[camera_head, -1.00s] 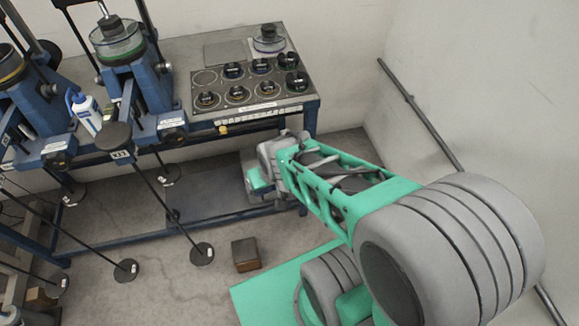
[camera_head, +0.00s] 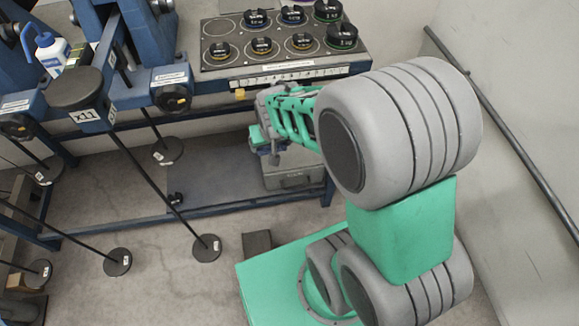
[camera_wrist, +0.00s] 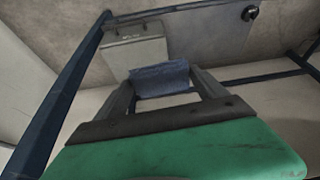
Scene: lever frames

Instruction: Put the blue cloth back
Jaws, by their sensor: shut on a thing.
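The blue cloth (camera_wrist: 160,77) shows in the wrist view as a folded dark-blue piece between the tips of my two fingers. My gripper (camera_wrist: 162,86) is shut on it, with a gap between the cloth and the palm. In the head view my gripper (camera_head: 268,148) is at the front of the blue-framed bench, below the top's edge and above the lower shelf. The cloth is too small there to tell clearly.
A grey case (camera_head: 294,176) sits on the lower shelf (camera_head: 215,190), below my gripper; it also shows in the wrist view (camera_wrist: 135,50). The bench top holds a panel of black weights (camera_head: 282,61). A dark block (camera_head: 257,245) is on the floor.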

